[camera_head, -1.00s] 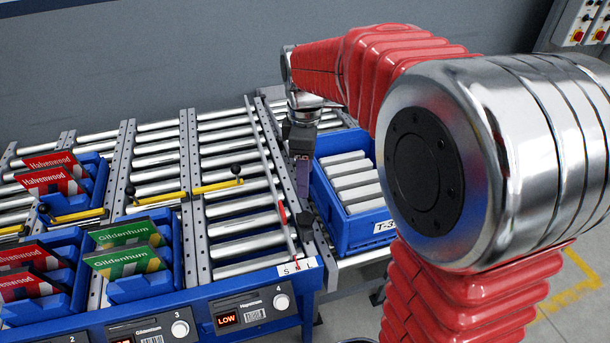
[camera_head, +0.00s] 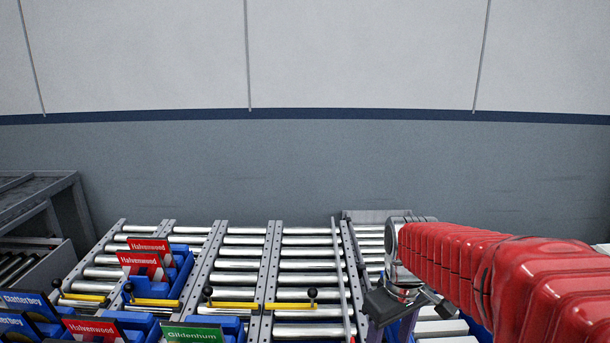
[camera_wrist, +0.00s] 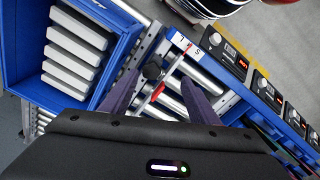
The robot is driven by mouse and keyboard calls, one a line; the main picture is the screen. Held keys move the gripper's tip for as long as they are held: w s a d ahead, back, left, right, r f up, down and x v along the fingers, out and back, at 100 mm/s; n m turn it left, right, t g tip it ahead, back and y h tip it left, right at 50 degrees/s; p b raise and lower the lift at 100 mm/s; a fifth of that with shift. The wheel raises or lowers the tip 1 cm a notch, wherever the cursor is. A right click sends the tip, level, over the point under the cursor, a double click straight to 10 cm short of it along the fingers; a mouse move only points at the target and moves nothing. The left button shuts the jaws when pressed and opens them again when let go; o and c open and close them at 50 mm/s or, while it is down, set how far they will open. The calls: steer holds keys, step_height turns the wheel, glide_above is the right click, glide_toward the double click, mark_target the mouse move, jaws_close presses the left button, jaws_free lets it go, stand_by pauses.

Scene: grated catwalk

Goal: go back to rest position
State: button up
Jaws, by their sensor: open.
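My gripper (camera_wrist: 160,100) is open in the wrist view, with its two purple fingers apart and nothing between them. Below and beyond the fingers are metal rollers and a red-tipped lever (camera_wrist: 158,92). In the head view my gripper (camera_head: 378,325) hangs at the lower right above the right end of the roller racks; its fingertips are cut off or hidden at the frame's bottom. My red-sleeved arm reaches in from the right edge.
A blue bin (camera_wrist: 34,76) of white blocks stands left of the fingers in the wrist view. Roller lanes (camera_head: 308,264) hold blue bins with red Halvenwood cards (camera_head: 150,245) and a green Gildenhum card (camera_head: 192,335). Yellow bars (camera_head: 235,305) cross the lanes. A grey wall (camera_head: 300,165) stands behind.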

steer(key=s+r+m+t, duration=0.2)
steer(key=s, duration=0.5)
steer(key=s+a+r+m+t, duration=0.1)
steer(key=s+r+m+t, duration=0.1)
steer(key=s, duration=0.5)
steer(key=shift+s+r+m+t, duration=0.35)
steer(key=shift+r+m+t, duration=0.05)
steer(key=shift+r+m, duration=0.3)
